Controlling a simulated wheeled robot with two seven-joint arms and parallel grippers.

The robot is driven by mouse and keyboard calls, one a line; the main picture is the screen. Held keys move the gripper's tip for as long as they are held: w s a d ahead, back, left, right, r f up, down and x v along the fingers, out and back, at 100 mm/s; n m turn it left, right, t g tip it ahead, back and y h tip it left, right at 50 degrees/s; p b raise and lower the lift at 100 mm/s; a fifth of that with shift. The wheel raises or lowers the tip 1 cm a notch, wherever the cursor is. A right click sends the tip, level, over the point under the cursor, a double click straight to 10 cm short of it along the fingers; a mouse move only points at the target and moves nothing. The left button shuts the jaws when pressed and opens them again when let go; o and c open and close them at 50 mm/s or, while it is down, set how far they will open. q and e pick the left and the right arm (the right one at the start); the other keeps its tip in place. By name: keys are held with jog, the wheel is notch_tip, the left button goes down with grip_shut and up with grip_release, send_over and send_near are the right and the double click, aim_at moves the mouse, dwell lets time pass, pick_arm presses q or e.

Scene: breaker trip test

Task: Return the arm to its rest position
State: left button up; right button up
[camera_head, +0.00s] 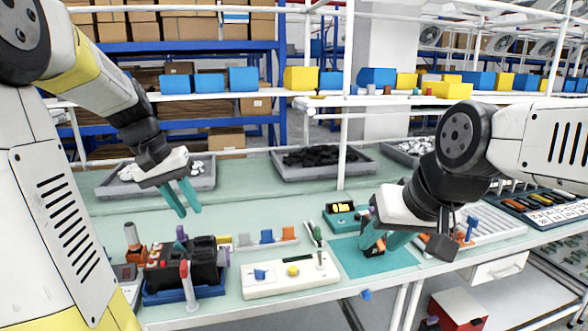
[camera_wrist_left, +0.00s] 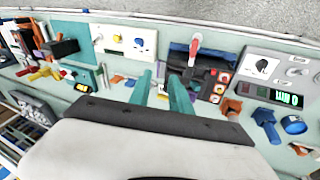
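My left gripper (camera_head: 186,213) hangs in the air above the left part of the bench, its two teal fingers apart with nothing between them. The fingers also show apart in the left wrist view (camera_wrist_left: 160,92). My right gripper (camera_head: 384,240) is low over the teal mat (camera_head: 402,260). A small dark piece with orange (camera_head: 374,249) is at its fingers; whether it is gripped cannot be told. A black block (camera_head: 188,264) sits in a blue holder (camera_head: 175,293) with a red-tipped lever (camera_head: 187,283) at its front, below my left gripper.
A white panel (camera_head: 290,278) with a blue switch and yellow knob lies between the holder and mat. A teal device (camera_head: 342,219) stands behind the mat. Grey trays (camera_head: 285,169) line the back. A white rack (camera_head: 490,228) is at right.

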pick_arm(q)
jog(key=s+d+r+m+t, duration=0.1)
jog(key=s+d+m+t, duration=0.1)
jog(key=s+d, duration=0.8)
jog(key=s+t, duration=0.1)
jog(key=s, duration=0.3)
jog(key=shift+s+d+r+t+y, duration=0.25)
jog(key=shift+d+r+t+y, duration=0.1)
jog(key=shift+t+y, duration=0.05)
